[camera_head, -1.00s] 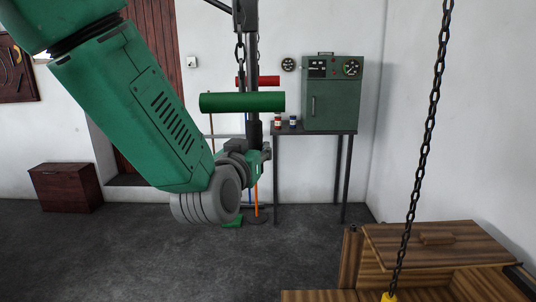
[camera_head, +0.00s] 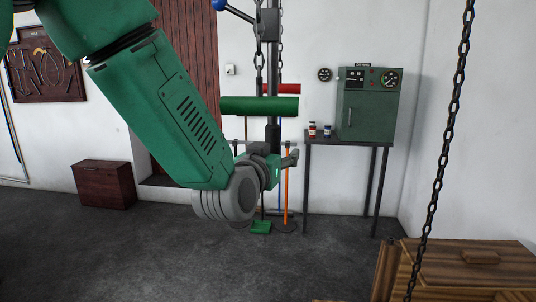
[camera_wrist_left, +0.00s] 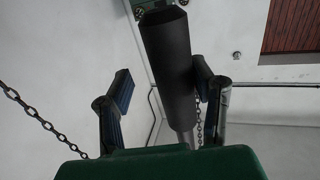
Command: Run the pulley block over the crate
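The wooden crate (camera_head: 465,262) stands at the lower right of the head view, cut off by the bottom edge. A dark chain (camera_head: 440,150) hangs in front of it; its lower end is out of frame, and I cannot make out a pulley block there. My left gripper (camera_head: 290,158) is by the dark vertical post (camera_head: 273,135), below a green cylinder (camera_head: 259,106). In the left wrist view, its two blue-padded fingers (camera_wrist_left: 160,92) stand apart, with a dark cylinder (camera_wrist_left: 168,65) between them, close to the right finger. My right gripper is out of view.
A green cabinet (camera_head: 367,112) stands on a dark table (camera_head: 350,140) at the back, beside small jars. A red cylinder (camera_head: 282,89) and a blue-knobbed lever (camera_head: 220,5) are near the post. A brown chest (camera_head: 104,185) stands at the left.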

